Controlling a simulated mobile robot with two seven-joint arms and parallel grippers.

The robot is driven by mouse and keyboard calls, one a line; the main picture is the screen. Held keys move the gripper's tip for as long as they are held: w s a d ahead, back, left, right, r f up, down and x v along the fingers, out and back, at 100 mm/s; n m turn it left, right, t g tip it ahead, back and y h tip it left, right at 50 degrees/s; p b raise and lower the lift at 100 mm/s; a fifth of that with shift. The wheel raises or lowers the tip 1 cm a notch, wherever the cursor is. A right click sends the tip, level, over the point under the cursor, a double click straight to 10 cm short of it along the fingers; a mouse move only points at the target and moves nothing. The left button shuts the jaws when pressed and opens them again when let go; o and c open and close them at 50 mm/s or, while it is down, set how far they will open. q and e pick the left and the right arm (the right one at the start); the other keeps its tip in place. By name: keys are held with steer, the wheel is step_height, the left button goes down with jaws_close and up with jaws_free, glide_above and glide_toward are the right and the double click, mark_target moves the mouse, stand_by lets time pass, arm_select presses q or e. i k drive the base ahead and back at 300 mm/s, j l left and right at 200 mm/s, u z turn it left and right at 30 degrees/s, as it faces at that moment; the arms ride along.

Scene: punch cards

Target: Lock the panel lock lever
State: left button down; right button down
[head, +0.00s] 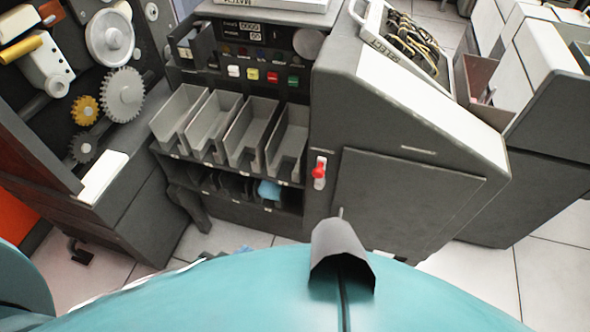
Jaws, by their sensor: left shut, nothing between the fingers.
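The panel lock lever (319,172) is a small red handle on a pale plate, on the front of the dark grey machine (410,195), left of a large flat panel (405,205). Nothing covers it. Only a small part of my left gripper (228,253) shows low in the view, past the edge of my teal body. It is shut and empty, well below and left of the lever, apart from it. My right gripper is not in view.
Several open grey bins (231,124) stand left of the lever, with a blue item (269,190) on the shelf beneath. A tray of cables (412,45) lies on the machine. A gear board (75,110) stands at left. Tiled floor (540,265) shows at right.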

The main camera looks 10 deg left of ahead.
mark_target(318, 172)
steer(key=j+z, duration=0.2)
steer(key=j, duration=0.5)
steer(key=k+j+z, duration=0.2)
steer(key=j, duration=0.45)
steer(key=i+j, duration=0.05)
steer(key=i, duration=0.05)
